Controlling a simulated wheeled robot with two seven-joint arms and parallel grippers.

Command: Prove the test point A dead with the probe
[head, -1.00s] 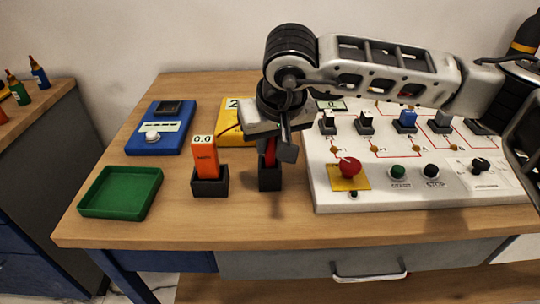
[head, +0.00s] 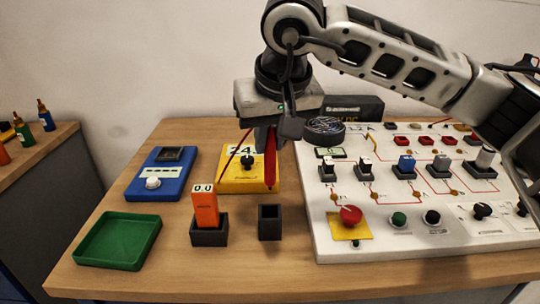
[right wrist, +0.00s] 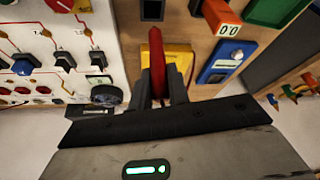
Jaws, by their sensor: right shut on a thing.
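My right gripper (head: 270,138) is shut on a red probe (head: 270,168) and holds it tip down above the table, in front of the yellow meter (head: 240,180). The probe (right wrist: 156,62) also shows between the fingers in the right wrist view. The black probe holder (head: 270,223) below it is empty. The white panel (head: 330,240) carries red lines with small brass test points; I cannot read which is A. An orange tester (head: 205,208) reading 0.0 stands in another black holder (head: 209,236). My left gripper is not in view.
A blue box (head: 160,175) with a white knob and a green tray (head: 117,241) are on the left of the table. The panel bears a red button (head: 351,215), a blue switch (head: 406,165) and other controls. Bottles stand on a side bench at far left.

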